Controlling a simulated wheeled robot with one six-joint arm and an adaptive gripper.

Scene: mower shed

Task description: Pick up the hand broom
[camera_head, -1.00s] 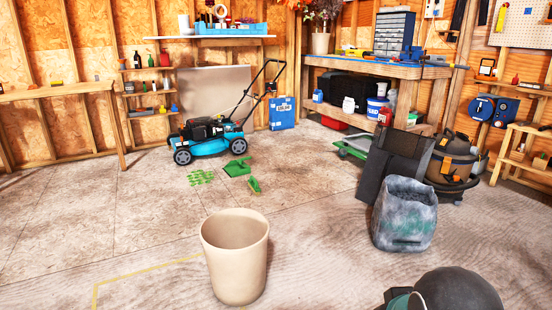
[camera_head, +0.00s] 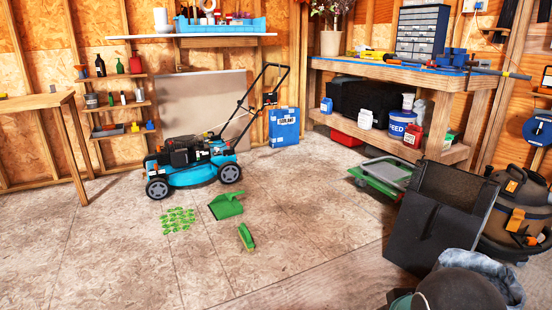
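The hand broom (camera_head: 246,237) is small and green and lies on the wooden floor near the middle of the view. A green dustpan (camera_head: 226,206) lies just behind it and to its left, apart from it. A patch of green clippings (camera_head: 178,219) lies on the floor left of the dustpan. A dark rounded part of my own arm shows at the bottom right edge, far from the broom. My gripper's fingers cannot be seen.
A blue lawn mower (camera_head: 194,163) stands behind the dustpan. A black panel-like bin (camera_head: 440,217), a shop vacuum (camera_head: 522,212) and a grey bag (camera_head: 490,270) crowd the right. A green flat cart (camera_head: 383,177) stands by the workbench (camera_head: 461,84). The floor in front of the broom is clear.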

